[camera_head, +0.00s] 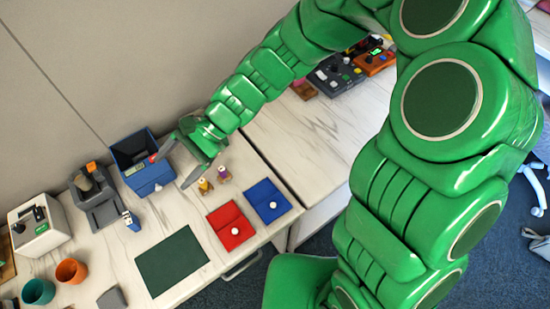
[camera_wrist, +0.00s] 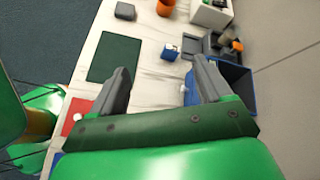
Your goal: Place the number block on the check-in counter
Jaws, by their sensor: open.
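A small blue-and-white block (camera_head: 132,221), which looks like the number block, stands on the pale tabletop near the grey unit. It also shows in the wrist view (camera_wrist: 171,52), beyond the gap between my fingers and apart from them. My gripper (camera_head: 178,168) is open and empty above the table, beside the blue bin; both fingers show in the wrist view (camera_wrist: 160,78). I cannot tell for sure which piece is the check-in counter. A blue bin-like unit with a small display (camera_head: 148,178) and a grey stepped unit (camera_head: 101,210) stand along the wall.
A dark green mat (camera_head: 172,262), a red pad (camera_head: 231,228) and a blue pad (camera_head: 268,201) lie near the front edge. Two small figures (camera_head: 205,187) (camera_head: 224,175) stand close to my gripper. Teal (camera_head: 38,291) and orange (camera_head: 71,271) cups stand at left.

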